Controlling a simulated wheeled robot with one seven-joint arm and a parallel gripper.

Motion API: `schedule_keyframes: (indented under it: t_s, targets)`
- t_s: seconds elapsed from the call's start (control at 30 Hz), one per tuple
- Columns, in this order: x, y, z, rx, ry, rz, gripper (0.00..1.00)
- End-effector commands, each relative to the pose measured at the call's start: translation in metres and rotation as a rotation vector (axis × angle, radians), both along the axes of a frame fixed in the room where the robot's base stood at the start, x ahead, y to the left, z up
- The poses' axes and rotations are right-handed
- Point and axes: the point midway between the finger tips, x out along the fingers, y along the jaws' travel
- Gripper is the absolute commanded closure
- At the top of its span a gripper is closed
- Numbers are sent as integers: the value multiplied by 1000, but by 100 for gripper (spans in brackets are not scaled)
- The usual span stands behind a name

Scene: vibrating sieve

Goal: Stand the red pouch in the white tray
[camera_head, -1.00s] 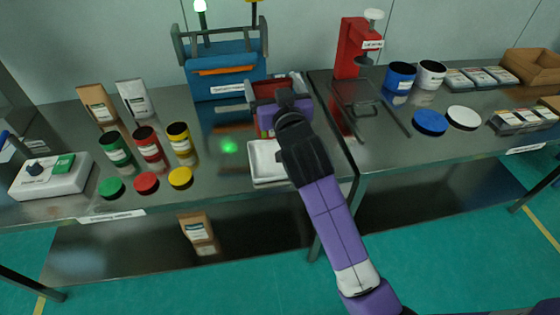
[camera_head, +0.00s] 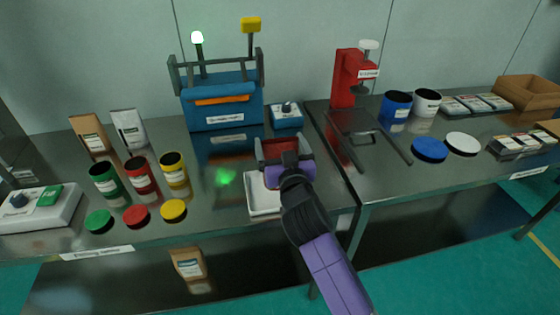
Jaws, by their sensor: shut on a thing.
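My gripper (camera_head: 284,158) is at the middle of the view, over the back right part of the white tray (camera_head: 262,211). It is shut on the red pouch (camera_head: 281,147), which shows as a red patch between the fingers. The pouch's lower part is hidden by my gripper and wrist, so I cannot tell whether it touches the tray. The tray lies on the steel table near its front edge, and my arm covers its right side.
A blue sieve machine (camera_head: 222,103) stands behind, with a small control box (camera_head: 286,115) to its right. A red press (camera_head: 348,78) stands right. Bare table lies left of the tray.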

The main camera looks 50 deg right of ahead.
Motion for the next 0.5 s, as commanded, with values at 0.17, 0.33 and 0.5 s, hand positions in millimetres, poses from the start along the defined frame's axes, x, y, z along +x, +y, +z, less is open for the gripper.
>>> schedule_keyframes:
  t_s: [0.17,0.33,0.5]
  targets:
    - [0,0,-13,0,-1,0,79]
    - [0,0,-39,0,2,0,79]
    - [0,0,-52,-1,-1,1,79]
